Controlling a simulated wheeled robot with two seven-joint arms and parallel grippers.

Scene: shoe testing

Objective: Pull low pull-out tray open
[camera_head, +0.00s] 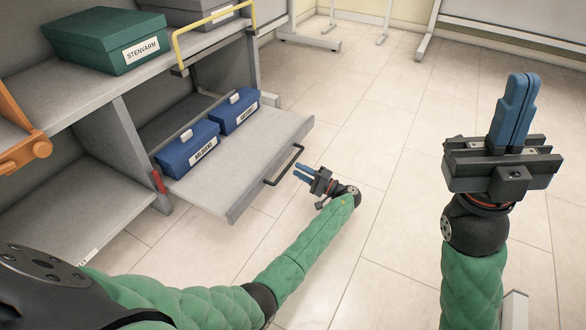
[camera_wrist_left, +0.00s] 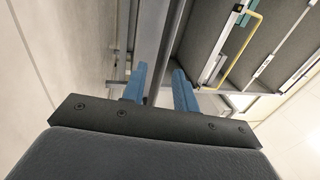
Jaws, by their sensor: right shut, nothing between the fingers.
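The low pull-out tray (camera_head: 235,175) is a grey board standing out from the lower shelf bay, with a dark bar handle (camera_head: 284,166) on its front edge. Two blue boxes with white labels sit on it, one (camera_head: 188,150) nearer and one (camera_head: 236,110) farther back. My left gripper (camera_head: 301,170) is just in front of the handle, open and pointing at it. In the left wrist view its blue fingers (camera_wrist_left: 160,88) are apart, with the handle bar (camera_wrist_left: 168,50) lined up in the gap; its depth between them is unclear. My right gripper (camera_head: 516,98) is shut, empty and raised, away from the tray.
A green box (camera_head: 105,40) and a grey box stand on the upper shelf. A yellow handle (camera_head: 214,30) sticks out above the tray. An orange item (camera_head: 20,135) is at the left edge. The tiled floor (camera_head: 370,110) before the tray is clear.

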